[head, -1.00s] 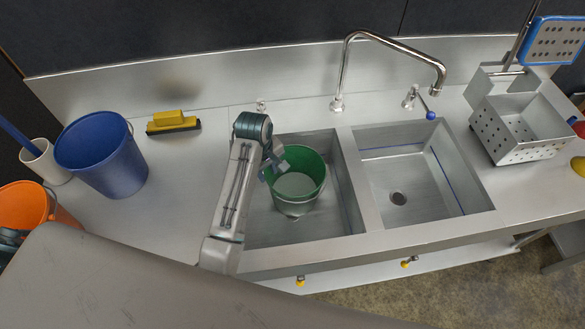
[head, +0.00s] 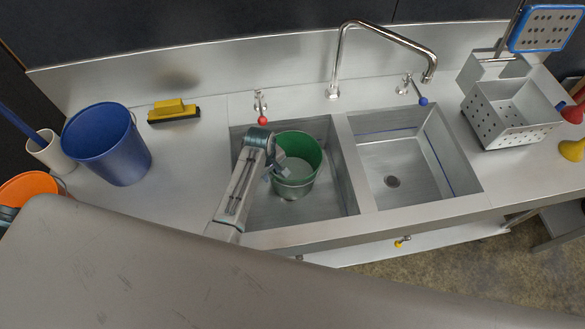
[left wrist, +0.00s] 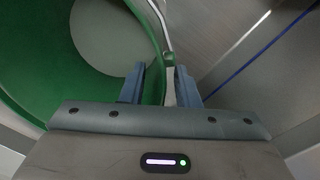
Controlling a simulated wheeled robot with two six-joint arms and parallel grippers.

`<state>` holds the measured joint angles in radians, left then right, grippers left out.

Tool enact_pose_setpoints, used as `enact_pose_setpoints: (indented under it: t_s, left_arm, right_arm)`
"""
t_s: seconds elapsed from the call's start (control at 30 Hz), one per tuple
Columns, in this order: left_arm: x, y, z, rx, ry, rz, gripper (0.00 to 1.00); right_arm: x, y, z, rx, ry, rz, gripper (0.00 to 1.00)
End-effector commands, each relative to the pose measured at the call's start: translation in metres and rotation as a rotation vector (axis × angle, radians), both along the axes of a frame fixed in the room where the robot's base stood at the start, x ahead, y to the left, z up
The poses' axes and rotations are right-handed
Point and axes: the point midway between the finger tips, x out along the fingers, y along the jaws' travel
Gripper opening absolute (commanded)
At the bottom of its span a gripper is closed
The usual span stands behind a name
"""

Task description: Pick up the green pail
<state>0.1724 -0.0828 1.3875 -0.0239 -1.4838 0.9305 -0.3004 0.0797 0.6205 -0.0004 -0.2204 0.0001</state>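The green pail (head: 308,150) stands upright in the left sink basin (head: 335,200), with a pale bottom and a grey-looking lower part. My left gripper (head: 270,174) is low at the pail's left rim. In the left wrist view, my left gripper (left wrist: 160,84) has its two blue-grey fingers apart. The wall of the green pail (left wrist: 85,85) runs between them near a small green lug, with one finger over the inside and the other outside. A gap shows beside the wall, so the fingers do not look closed on it. My right gripper is not in view.
The right basin (head: 420,175) is empty. A blue bucket (head: 115,150), a white holder (head: 50,152), an orange bucket (head: 28,186) and a yellow squeegee (head: 173,108) are at left. A faucet (head: 385,35) arches behind the basins. A perforated basket (head: 500,120) stands at right.

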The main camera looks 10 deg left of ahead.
Motion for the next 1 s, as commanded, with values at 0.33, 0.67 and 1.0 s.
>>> enact_pose_setpoints:
  t_s: [0.33,0.67,1.0]
  left_arm:
    - [0.0006,-0.0001,-0.0041,0.0,-0.001,0.0,0.19]
    - [0.0006,0.0,-0.0039,0.0,-0.001,0.0,0.0]
    - [0.0006,0.0,-0.0038,0.0,-0.001,0.0,0.0]
  right_arm:
    - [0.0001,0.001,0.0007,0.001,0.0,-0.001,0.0]
    - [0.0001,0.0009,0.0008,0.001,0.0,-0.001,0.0]
    - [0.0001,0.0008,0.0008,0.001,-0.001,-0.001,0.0]
